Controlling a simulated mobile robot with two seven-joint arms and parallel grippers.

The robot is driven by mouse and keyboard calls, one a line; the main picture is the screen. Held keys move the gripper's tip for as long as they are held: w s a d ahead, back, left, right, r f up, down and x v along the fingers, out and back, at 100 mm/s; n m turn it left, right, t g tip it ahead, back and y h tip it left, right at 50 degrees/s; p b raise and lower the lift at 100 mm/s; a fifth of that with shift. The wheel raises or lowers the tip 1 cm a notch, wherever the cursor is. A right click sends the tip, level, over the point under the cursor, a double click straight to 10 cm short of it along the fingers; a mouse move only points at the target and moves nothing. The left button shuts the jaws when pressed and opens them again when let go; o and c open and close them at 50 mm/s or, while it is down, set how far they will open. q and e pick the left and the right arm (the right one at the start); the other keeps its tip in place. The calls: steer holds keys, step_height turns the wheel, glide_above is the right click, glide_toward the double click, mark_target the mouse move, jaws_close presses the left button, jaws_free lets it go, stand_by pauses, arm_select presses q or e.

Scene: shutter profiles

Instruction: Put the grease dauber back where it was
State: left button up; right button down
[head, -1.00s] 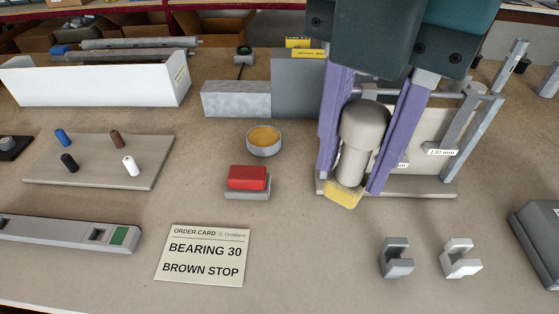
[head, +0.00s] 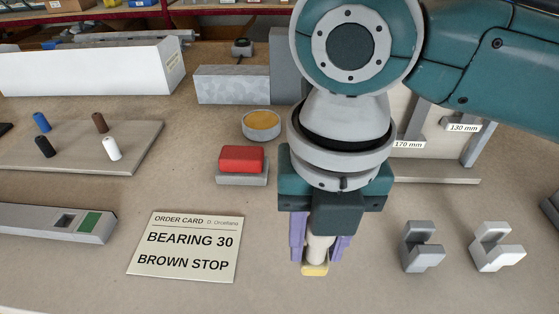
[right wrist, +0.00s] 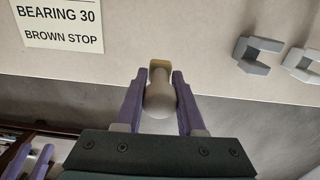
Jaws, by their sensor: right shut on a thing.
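The grease dauber (head: 317,252) has a pale beige handle and a yellow pad. My right gripper (head: 317,250) is shut on its handle, pad pointing down, near the front of the bench. The dauber also shows between the fingers in the right wrist view (right wrist: 160,95). I cannot tell whether the pad touches the bench. A round tin of orange-yellow grease (head: 262,124) stands behind and to the left of the gripper. My left gripper (right wrist: 28,162) shows only in the right wrist view, at the lower left, its two purple fingers apart and empty.
A red block on a grey base (head: 242,164) and the order card (head: 186,247) lie left of my right gripper. Two notched blocks, dark grey (head: 420,247) and light grey (head: 496,247), are to its right. A rack with length labels (head: 445,178) stands behind, partly hidden.

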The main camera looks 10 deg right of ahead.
mark_target(313, 266)
steer(key=shift+f+b, duration=0.45)
steer(key=shift+f, duration=2.15)
steer(key=shift+f, duration=0.1)
steer(key=c, duration=0.5)
jaws_free()
